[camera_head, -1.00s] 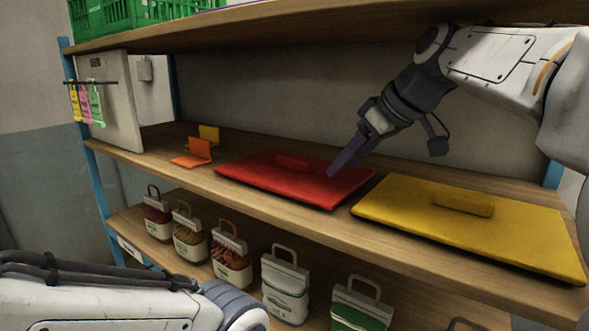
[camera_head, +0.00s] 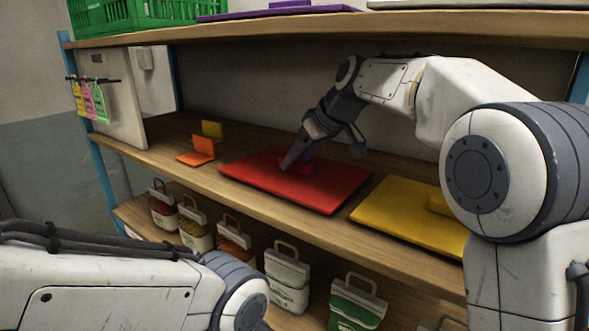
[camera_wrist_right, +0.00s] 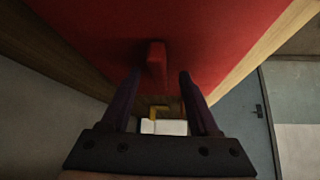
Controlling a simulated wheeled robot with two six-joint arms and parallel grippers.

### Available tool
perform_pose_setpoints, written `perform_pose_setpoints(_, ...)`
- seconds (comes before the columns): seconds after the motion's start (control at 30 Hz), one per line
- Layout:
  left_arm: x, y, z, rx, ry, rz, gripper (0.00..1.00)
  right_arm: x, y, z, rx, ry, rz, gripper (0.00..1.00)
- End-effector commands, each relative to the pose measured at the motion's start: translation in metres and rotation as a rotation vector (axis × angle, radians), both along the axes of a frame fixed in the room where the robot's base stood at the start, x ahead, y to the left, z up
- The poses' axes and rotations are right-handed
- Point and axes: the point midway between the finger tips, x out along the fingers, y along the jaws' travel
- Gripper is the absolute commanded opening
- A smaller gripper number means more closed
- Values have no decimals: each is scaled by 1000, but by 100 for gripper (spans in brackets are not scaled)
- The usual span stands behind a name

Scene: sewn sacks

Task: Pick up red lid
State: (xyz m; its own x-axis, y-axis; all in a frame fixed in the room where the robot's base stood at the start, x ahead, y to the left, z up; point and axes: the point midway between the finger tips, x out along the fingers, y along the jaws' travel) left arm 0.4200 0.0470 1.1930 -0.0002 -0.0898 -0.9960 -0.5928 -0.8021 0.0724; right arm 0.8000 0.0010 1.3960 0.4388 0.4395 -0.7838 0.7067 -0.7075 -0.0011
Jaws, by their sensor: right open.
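The red lid (camera_head: 318,188) lies flat on the middle shelf, left of a yellow lid. Its raised handle is partly hidden by my right gripper (camera_head: 290,163) in the head view. In the right wrist view the red lid (camera_wrist_right: 215,40) fills the top, and its handle (camera_wrist_right: 157,65) stands between the fingertips of my right gripper (camera_wrist_right: 160,76). The fingers are open, one on each side of the handle, with gaps visible. I cannot tell whether either finger touches the lid. My left arm shows at the lower left of the head view, but its gripper is out of view.
The yellow lid (camera_head: 400,208) lies to the right, partly behind my right arm. Orange (camera_head: 198,151) and yellow (camera_head: 212,130) folded pieces stand to the left. Several handled sacks (camera_head: 287,278) stand on the lower shelf. The upper shelf (camera_head: 330,35) overhangs my right arm.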

Motion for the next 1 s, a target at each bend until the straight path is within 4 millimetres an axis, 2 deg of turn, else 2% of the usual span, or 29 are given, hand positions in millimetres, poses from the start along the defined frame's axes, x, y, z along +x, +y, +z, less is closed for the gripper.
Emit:
perform_pose_setpoints(0.27,0,0,0,1,1,0,50,1,2,-3,0,-2,0,61)
perform_pose_setpoints(0.4,0,0,0,0,0,0,50,1,2,-3,0,-1,1,8)
perform_pose_setpoints(0.43,0,0,0,0,0,0,50,1,2,-3,0,-1,1,0)
perform_pose_setpoints(1.0,0,0,4,0,0,-1,50,1,2,2,0,-3,1,0)
